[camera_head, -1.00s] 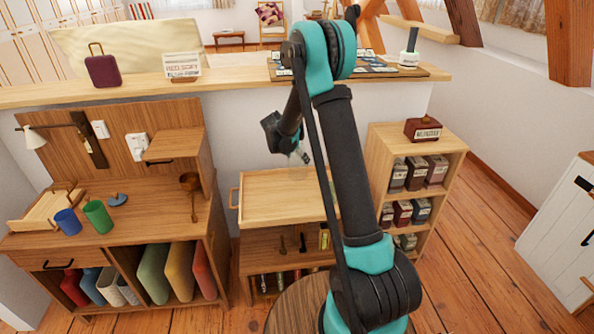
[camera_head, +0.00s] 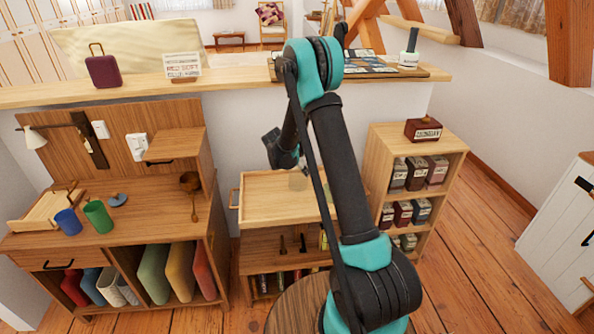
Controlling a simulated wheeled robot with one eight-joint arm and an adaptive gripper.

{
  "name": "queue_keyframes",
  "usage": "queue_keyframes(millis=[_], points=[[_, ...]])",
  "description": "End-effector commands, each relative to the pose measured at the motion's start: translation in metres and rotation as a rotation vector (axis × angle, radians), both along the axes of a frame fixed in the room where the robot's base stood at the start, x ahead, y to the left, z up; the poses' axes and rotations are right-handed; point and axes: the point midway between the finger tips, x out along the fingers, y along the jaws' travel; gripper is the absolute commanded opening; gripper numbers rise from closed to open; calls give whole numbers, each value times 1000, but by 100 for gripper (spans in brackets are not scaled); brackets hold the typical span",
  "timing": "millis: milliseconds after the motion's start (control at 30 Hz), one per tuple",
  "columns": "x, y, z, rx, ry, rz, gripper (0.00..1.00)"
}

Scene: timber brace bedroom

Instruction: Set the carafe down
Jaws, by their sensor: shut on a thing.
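My gripper (camera_head: 300,165) hangs low over the pale wooden trolley top (camera_head: 262,205), partly behind my own arm. It is shut on a small, faint, see-through thing, which looks like the carafe (camera_head: 298,181). The carafe shows just below the gripper, against the back part of the trolley top. My arm hides part of the view there, and I cannot tell whether the carafe's base touches the wood.
A desk with a blue cup (camera_head: 68,222), a green cup (camera_head: 97,217) and a wooden ladle (camera_head: 192,195) stands at left. A round wooden stool (camera_head: 292,308) is in front. The trolley top's front is clear.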

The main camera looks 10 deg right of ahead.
Motion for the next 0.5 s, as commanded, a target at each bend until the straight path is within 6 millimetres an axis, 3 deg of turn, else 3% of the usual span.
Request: queue_keyframes(millis=[33, 67, 200, 500], points=[[0, 0, -1, -1, -1, 0, 15], [0, 0, -2, 0, 0, 0, 78], [0, 0, -1, 0, 0, 0, 95], [0, 0, -1, 0, 0, 0, 96]])
